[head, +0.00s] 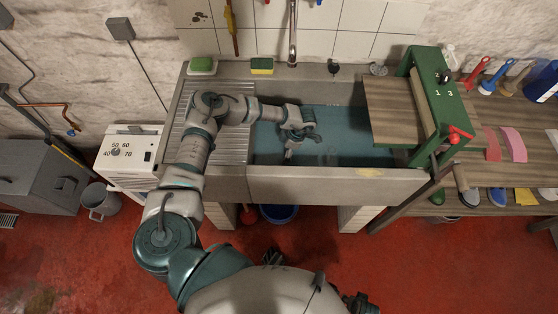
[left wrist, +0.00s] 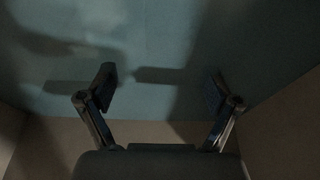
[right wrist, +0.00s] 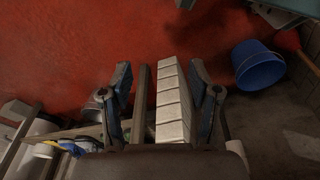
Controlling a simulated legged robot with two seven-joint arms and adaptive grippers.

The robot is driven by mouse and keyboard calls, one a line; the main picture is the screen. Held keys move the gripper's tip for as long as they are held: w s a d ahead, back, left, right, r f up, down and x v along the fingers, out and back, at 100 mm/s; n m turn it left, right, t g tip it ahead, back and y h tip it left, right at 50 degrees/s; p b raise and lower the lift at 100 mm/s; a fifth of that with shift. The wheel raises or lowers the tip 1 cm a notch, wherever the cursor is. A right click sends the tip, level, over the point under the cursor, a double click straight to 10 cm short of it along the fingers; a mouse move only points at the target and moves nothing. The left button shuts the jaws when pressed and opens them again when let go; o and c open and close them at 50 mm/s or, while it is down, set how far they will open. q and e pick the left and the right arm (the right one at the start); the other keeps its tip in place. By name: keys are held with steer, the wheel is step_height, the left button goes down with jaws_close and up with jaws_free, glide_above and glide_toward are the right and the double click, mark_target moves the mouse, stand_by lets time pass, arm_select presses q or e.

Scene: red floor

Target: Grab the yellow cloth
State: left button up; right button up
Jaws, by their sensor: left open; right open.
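A small yellow piece at the right edge (head: 553,138), beside pink and red flat pieces on the bench, may be the yellow cloth. Another flat yellow piece (head: 525,195) lies on the lower shelf; I cannot tell which is the cloth. My left gripper (head: 301,140) is open and empty, inside the sink, far left of both. The left wrist view shows its spread fingers (left wrist: 160,88) over the blue-grey sink bottom. My right gripper (right wrist: 160,82) is open over the red floor, with a white brick pillar beyond its fingers. No cloth is between its fingers.
The stone sink (head: 330,186) has a wooden board (head: 390,105) and green press (head: 432,100) at its right. Sponges (head: 262,66) lie on the back rim. A blue bucket (head: 280,213) stands underneath. Brushes (head: 492,78) stand at the right. The front floor is mostly clear.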

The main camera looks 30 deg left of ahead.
mark_target(279, 159)
arm_select(q)
steer(key=f, duration=0.1)
steer(key=s+f, duration=0.1)
steer(key=f, duration=0.2)
steer(key=shift+s+a+f+b, duration=0.15)
steer(key=shift+s+f+b, duration=0.15)
steer(key=shift+s+f, duration=0.05)
steer(key=shift+a, duration=0.15)
steer(key=shift+c, duration=0.4)
steer(key=shift+a, duration=0.3)
steer(key=c, duration=1.2)
steer(key=shift+c, duration=1)
steer(key=shift+d, duration=0.25)
